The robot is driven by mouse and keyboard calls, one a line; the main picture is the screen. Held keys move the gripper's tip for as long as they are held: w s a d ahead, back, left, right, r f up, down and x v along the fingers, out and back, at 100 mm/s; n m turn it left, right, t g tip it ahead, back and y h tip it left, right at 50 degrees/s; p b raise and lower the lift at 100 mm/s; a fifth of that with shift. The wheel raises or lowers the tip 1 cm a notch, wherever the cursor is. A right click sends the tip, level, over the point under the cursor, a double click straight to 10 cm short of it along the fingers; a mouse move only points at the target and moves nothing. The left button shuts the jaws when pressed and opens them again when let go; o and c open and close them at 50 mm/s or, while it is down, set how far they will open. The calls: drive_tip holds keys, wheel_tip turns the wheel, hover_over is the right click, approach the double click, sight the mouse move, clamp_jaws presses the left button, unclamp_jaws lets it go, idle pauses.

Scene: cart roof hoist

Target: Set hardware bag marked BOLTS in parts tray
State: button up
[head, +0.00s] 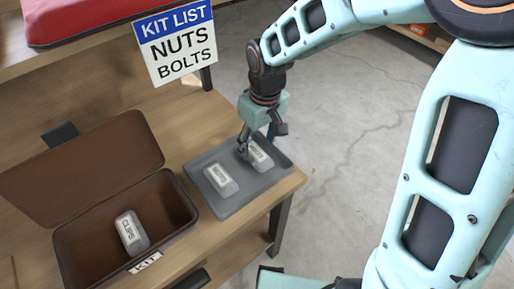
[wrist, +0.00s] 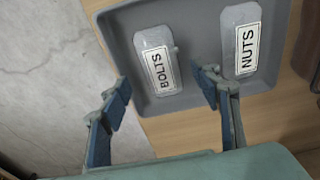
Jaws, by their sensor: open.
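The grey hardware bag marked BOLTS (head: 262,161) lies in the grey parts tray (head: 250,188), partly hidden by my gripper in the head view. My gripper (head: 262,141) is open above the BOLTS end of the tray. In the wrist view its fingers (wrist: 163,84) are spread and empty, with the BOLTS bag beyond the gap between the tips.
An open brown case (head: 75,237) with a KIT tag stands left of the tray and holds a bag marked CLIPS (head: 131,230). A sign (head: 175,40) reads KIT LIST, NUTS, BOLTS. A red object (head: 90,18) sits on the upper shelf. Bare floor lies right of the bench.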

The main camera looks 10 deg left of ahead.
sight(260, 155)
wheel_tip(260, 155, up, 8)
drive_tip(key=shift+s+d+f+p, duration=0.25)
drive_tip(key=shift+s+d+p, duration=0.1)
drive_tip(key=shift+p, duration=0.1)
drive_tip(key=shift+w, duration=0.1)
